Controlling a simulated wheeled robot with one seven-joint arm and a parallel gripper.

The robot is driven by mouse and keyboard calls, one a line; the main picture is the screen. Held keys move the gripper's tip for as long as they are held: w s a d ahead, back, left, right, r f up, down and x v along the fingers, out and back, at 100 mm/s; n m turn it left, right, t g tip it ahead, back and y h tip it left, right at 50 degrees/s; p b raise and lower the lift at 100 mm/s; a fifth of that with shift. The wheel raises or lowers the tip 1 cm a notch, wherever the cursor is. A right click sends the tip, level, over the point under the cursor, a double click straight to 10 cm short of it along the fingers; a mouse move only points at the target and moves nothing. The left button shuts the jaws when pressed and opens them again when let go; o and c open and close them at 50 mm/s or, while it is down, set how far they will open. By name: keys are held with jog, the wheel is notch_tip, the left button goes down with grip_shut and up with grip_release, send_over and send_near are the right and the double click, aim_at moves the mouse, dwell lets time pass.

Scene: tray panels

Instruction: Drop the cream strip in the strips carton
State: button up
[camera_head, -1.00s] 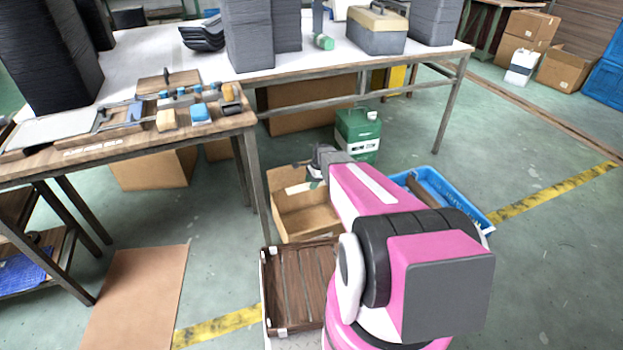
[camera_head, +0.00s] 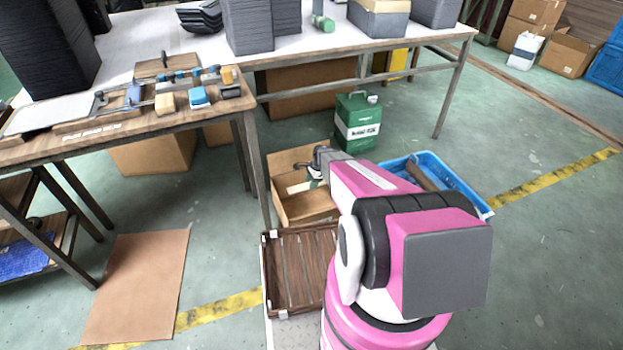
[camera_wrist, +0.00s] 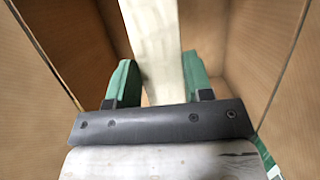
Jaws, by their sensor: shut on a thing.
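The cream strip (camera_wrist: 158,38) is long, flat and pale. In the wrist view it runs from between the green fingers of my gripper (camera_wrist: 157,82) up past the top edge. My gripper is shut on it. Brown cardboard walls of the carton (camera_wrist: 70,40) stand on both sides of the strip and fingers. In the head view the open carton (camera_head: 305,207) stands on the floor, with my gripper (camera_head: 318,168) at its top. The strip's far end is out of view.
A green canister (camera_head: 358,124) stands behind the carton and a blue tray (camera_head: 455,185) lies to its right. A slatted wooden crate (camera_head: 283,275) is in front. A workbench (camera_head: 130,138) with small parts is at the left.

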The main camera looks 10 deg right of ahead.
jog(key=shift+f, duration=2.2)
jog(key=o, duration=1.1)
jog(key=shift+o, duration=0.2)
jog(key=shift+r, duration=0.1)
jog(key=shift+r, duration=4.45)
